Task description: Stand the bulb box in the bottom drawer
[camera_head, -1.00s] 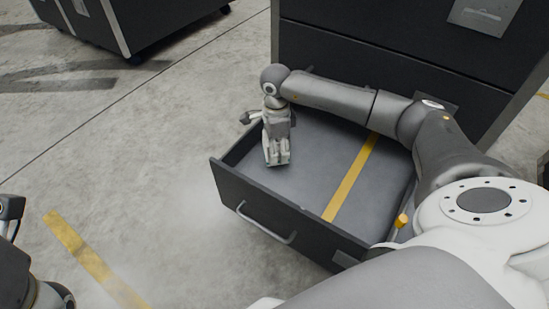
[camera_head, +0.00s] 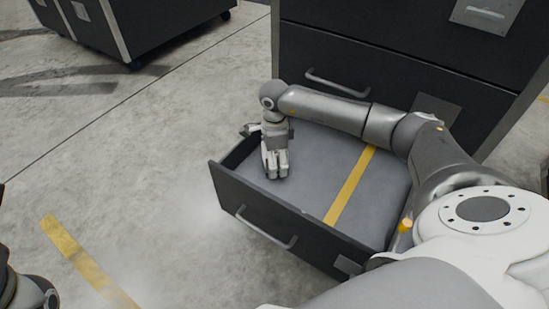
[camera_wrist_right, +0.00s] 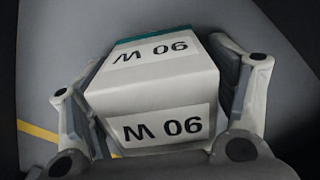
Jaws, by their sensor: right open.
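The bottom drawer (camera_head: 240,205) is pulled open, with a grey floor crossed by a yellow stripe. My right gripper (camera_head: 275,172) points down inside the drawer, near its left front part. The right gripper is open around the box. In the head view the box is hard to tell apart from the pale fingers. Whether its base touches the drawer floor is hidden.
The dark cabinet (camera_head: 400,60) stands behind the drawer, with a closed drawer handle (camera_head: 335,84) above. The right part of the drawer floor is clear. Another dark cabinet (camera_head: 150,25) stands far left. Part of my left arm shows at the lower left edge.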

